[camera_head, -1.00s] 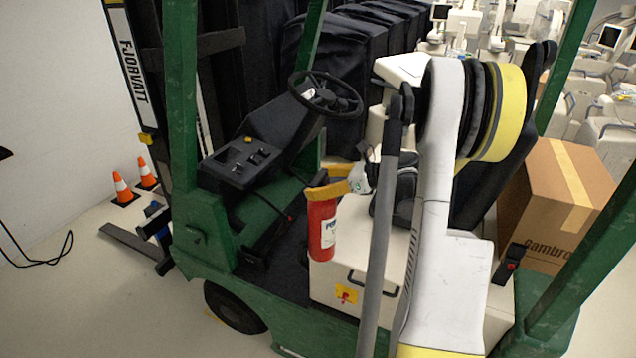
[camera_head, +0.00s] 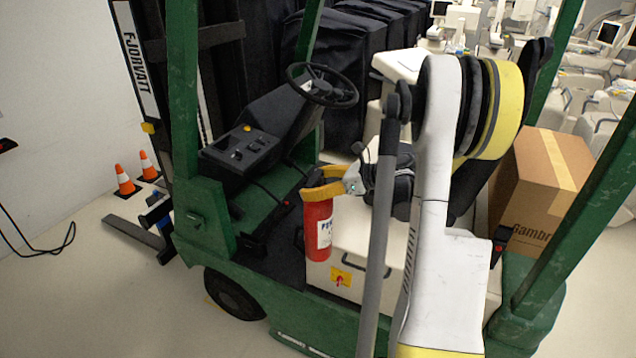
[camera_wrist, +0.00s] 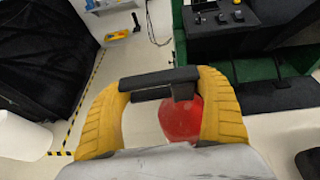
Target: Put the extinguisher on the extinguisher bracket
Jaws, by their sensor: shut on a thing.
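The red extinguisher (camera_head: 318,232) with a white label hangs upright from my gripper (camera_head: 325,184), in front of the forklift's white seat box. My gripper's yellow fingers are shut around its top. In the wrist view the black handle (camera_wrist: 158,79) lies between the fingertips, and part of the red body (camera_wrist: 180,119) shows below it. Whether the extinguisher touches the box cannot be told. A yellow plate with a red mark (camera_head: 341,278) is on the box, just below and right of the extinguisher. I cannot make out a bracket for certain.
The green forklift has a post (camera_head: 184,100), a steering wheel (camera_head: 322,86) and a control console (camera_head: 245,148) near my arm. A cardboard box (camera_head: 541,185) stands at the right. Orange cones (camera_head: 124,180) stand on the floor at left.

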